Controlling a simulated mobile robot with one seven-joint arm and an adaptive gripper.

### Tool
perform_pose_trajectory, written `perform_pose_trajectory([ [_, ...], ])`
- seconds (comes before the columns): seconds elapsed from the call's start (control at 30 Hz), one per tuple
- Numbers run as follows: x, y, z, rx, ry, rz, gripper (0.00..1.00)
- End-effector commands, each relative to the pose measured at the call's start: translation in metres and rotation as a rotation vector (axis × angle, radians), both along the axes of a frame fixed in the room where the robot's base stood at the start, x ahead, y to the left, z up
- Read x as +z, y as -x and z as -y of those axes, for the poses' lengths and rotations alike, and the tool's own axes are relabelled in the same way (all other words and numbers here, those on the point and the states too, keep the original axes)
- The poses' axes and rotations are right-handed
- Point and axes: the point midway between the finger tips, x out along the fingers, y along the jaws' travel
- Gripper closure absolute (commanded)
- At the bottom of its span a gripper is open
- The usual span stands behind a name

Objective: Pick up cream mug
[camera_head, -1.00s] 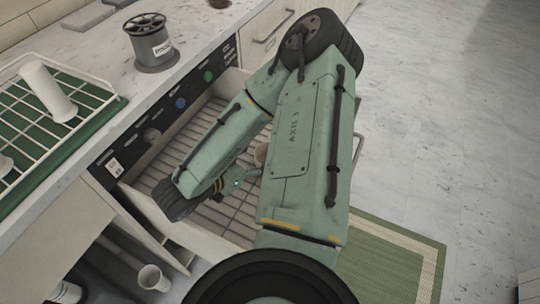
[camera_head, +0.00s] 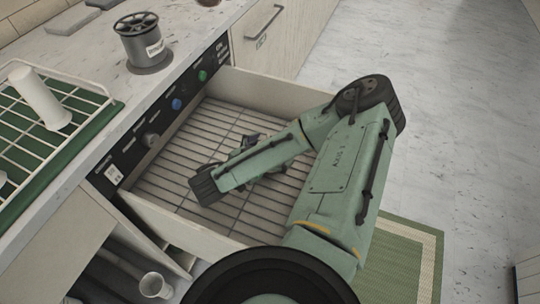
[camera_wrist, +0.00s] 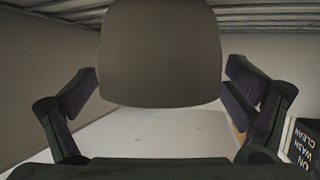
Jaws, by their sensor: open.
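A smooth, rounded beige-grey body, which looks like the cream mug in shade (camera_wrist: 160,45), fills the upper middle of the wrist view. Its handle does not show there. My gripper (camera_wrist: 161,82) is open, with one dark finger on each side of this body and a visible gap on both sides. In the head view my forearm reaches down into the open drawer (camera_head: 285,92). It hides most of my gripper and any mug beneath it.
The drawer has a wire-rack floor and pale walls close around my arm. A dish rack (camera_head: 88,88) with a tilted white cup (camera_head: 40,98) stands on the counter, beside a dark spool (camera_head: 146,45). Another white mug (camera_head: 154,286) sits low under the counter. A black lettered label (camera_wrist: 302,145) shows at right.

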Motion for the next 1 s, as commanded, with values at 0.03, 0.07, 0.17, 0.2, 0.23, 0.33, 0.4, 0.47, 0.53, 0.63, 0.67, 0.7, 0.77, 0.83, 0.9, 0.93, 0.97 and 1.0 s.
perform_pose_trajectory([
  [0.03,0.0001,0.0,-0.0001,0.0,0.0,0.0,0.04],
  [0.07,0.0002,0.0,-0.0002,0.0,0.0,0.0,0.04],
  [0.17,0.0002,0.0001,-0.0001,0.0,0.0,0.0,0.08],
  [0.2,0.0001,0.0001,-0.0001,0.0,0.0,0.0,0.11],
  [0.23,0.0001,0.0003,-0.0001,0.0,0.0,0.0,0.13],
  [0.33,0.0001,0.0003,-0.0001,0.0,0.001,-0.001,0.2],
  [0.4,0.0001,0.0003,-0.0001,0.0,0.001,-0.001,0.24],
  [0.47,0.0001,0.0003,-0.0001,0.0,0.001,-0.001,0.28],
  [0.53,0.0002,0.0004,-0.0001,0.0,0.001,-0.001,0.33],
  [0.63,0.0002,0.0003,-0.0002,0.0,0.001,-0.001,0.4],
  [0.67,0.0002,0.0004,-0.0001,0.0,0.001,-0.001,0.42],
  [0.7,0.0002,0.0004,-0.0001,0.0,0.001,-0.001,0.44],
  [0.77,0.0002,0.0004,-0.0001,0.0,0.001,-0.001,0.48],
  [0.83,0.0002,0.0004,-0.0001,0.0,0.001,-0.001,0.53],
  [0.9,0.0002,0.0004,-0.0001,0.0,0.001,-0.001,0.58],
  [0.93,0.0002,0.0004,-0.0001,0.0,0.001,-0.001,0.6],
  [0.97,0.0002,0.0004,-0.0001,0.0,0.001,-0.001,0.62],
  [1.0,0.0002,0.0004,-0.0001,0.0,0.001,-0.001,0.64],
])
